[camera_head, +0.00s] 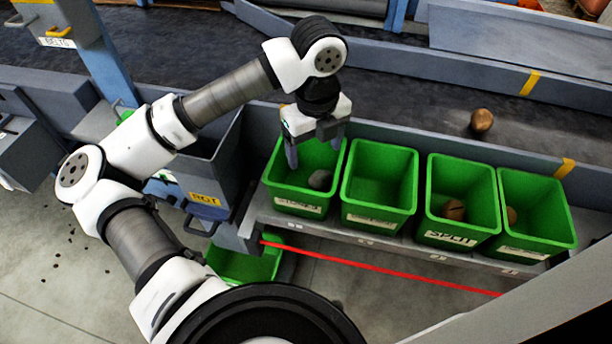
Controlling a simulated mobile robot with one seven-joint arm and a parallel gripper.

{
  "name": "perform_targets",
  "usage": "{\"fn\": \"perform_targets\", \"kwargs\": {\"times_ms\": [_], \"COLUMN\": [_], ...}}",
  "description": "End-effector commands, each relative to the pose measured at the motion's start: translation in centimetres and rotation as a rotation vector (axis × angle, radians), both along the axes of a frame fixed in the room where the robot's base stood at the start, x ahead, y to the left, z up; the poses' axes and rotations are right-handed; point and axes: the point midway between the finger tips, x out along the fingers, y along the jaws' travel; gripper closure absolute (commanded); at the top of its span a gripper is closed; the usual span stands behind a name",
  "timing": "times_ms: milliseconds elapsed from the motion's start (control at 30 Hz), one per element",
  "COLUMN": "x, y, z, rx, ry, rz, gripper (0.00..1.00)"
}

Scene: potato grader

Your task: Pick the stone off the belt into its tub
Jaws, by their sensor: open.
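A grey stone (320,179) shows inside the leftmost green tub (299,199), towards its right side. I cannot tell whether it rests on the tub's floor. The tub has a pale front label that is hard to read. My gripper (315,152) points down over this tub, its fingers apart with nothing between them, above the stone. The dark belt (410,106) runs behind the tubs. A brown potato-like lump (481,120) lies on it at the right.
Three more green tubs stand to the right: one looks empty (379,189), one labelled SPLIT (448,236) and the end one (547,243) hold brown lumps. A grey bin marked ROT (208,198) stands left. A blue post (100,55) rises at the left.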

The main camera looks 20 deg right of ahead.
Motion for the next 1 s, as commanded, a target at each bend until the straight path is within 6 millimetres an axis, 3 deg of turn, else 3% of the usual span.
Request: {"fn": "perform_targets", "kwargs": {"times_ms": [400,600,800,1000], "x": [0.1,0.0,0.0,0.0], "y": [0.0,0.0,0.0,0.0], "z": [8.6,11.8,13.2,13.2], "rx": [0.001,0.000,0.000,0.000], "ry": [-0.006,-0.002,0.000,0.001], "rz": [0.002,0.000,-0.001,-0.001], "gripper": [0.23,0.23,0.23,0.23]}}
